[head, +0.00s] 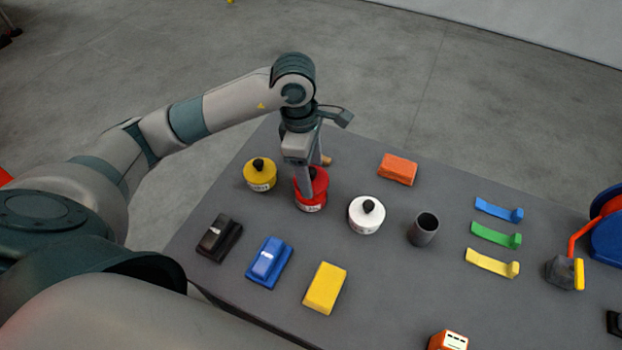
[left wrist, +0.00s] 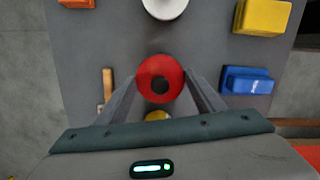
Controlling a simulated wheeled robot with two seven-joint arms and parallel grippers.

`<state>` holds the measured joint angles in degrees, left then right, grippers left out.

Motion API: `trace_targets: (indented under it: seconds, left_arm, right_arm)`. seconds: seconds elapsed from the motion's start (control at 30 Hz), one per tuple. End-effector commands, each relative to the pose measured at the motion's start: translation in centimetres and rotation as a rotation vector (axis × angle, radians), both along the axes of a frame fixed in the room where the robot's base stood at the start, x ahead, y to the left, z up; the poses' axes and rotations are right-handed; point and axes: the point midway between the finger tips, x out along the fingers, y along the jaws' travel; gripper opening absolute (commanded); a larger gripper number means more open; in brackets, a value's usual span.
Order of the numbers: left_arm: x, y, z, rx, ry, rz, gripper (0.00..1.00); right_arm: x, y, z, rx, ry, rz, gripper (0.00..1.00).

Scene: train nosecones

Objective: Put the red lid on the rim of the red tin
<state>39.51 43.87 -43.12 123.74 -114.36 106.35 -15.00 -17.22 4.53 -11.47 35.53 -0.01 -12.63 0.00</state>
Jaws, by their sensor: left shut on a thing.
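The red lid (left wrist: 160,66) with its dark knob is between the fingers of my left gripper (left wrist: 162,80) in the left wrist view. In the head view my left gripper (head: 310,178) points down and is shut on the red lid (head: 321,180). The red tin (head: 312,206), with a pale label, stands upright on the table directly under the lid. Lid and tin look in line, but I cannot tell whether the lid rests flat on the rim, which the lid and a finger hide. My right gripper is not in view.
A yellow tin (head: 260,178) stands close on the left and a white tin (head: 366,217) on the right, both with black-knobbed lids. A dark cup (head: 424,230), an orange block (head: 398,169) and a blue block (head: 268,263) are nearby on the grey table (head: 390,285).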

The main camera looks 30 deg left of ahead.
Motion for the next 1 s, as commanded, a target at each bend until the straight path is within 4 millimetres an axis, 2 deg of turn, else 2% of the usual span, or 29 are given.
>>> trace_targets:
  seconds: [0.17,0.5,0.97,1.0]
  left_arm:
    - [0.0,0.0,-0.5,0.000,0.003,0.002,0.41]
    - [-0.1,0.0,-3.8,0.000,0.002,0.001,0.41]
    - [0.0,0.0,-4.4,0.000,0.000,0.000,0.41]
    - [0.0,0.0,-4.3,0.000,0.000,0.000,0.67]
  right_arm:
    - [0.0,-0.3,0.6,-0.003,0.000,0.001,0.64]
    - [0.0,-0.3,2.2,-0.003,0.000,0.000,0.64]
    - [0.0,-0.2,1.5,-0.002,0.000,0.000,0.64]
    - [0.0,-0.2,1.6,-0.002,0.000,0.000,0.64]
